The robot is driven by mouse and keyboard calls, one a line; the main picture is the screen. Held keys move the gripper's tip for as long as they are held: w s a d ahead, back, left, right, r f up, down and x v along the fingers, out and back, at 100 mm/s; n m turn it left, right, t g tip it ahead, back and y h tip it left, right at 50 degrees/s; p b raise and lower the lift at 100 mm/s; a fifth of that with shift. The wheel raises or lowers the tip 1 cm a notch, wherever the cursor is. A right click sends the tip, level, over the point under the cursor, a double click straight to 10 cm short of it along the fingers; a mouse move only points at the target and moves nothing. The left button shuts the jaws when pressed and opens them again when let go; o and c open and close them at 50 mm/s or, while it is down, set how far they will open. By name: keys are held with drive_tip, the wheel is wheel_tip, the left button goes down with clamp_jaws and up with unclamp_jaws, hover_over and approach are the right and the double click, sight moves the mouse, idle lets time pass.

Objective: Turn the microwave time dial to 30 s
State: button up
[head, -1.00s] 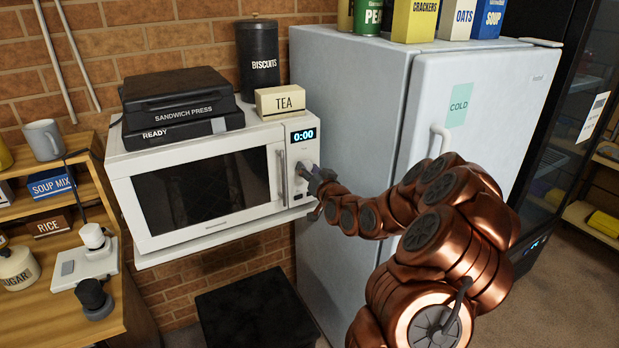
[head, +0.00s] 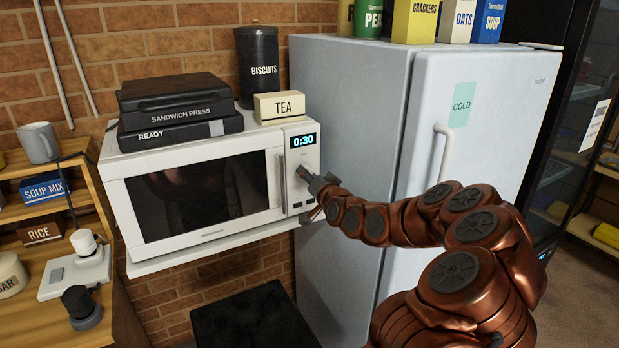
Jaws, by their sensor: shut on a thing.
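The white microwave (head: 226,240) stands on a wall shelf, its door closed. Its display (head: 303,140) reads 0:30. My gripper (head: 306,174) is at the control panel below the display, shut on the time dial. The dial is mostly hidden by the gripper, so its pointer does not show. Small dark buttons (head: 296,206) sit low on the panel near the gripper.
A sandwich press (head: 178,92), a tea box (head: 279,106) and a biscuits canister (head: 257,60) stand on top of the microwave. A fridge (head: 345,130) stands close on the right. A wooden shelf unit (head: 125,290) is at the left.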

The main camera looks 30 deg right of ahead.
drive_tip(key=o, duration=1.1)
drive_tip(key=shift+o, duration=0.2)
drive_tip(key=s+a, duration=0.1)
drive_tip(key=s, duration=0.6)
drive_tip(key=shift+s+r, duration=0.15)
drive_tip(key=shift+s, duration=0.05)
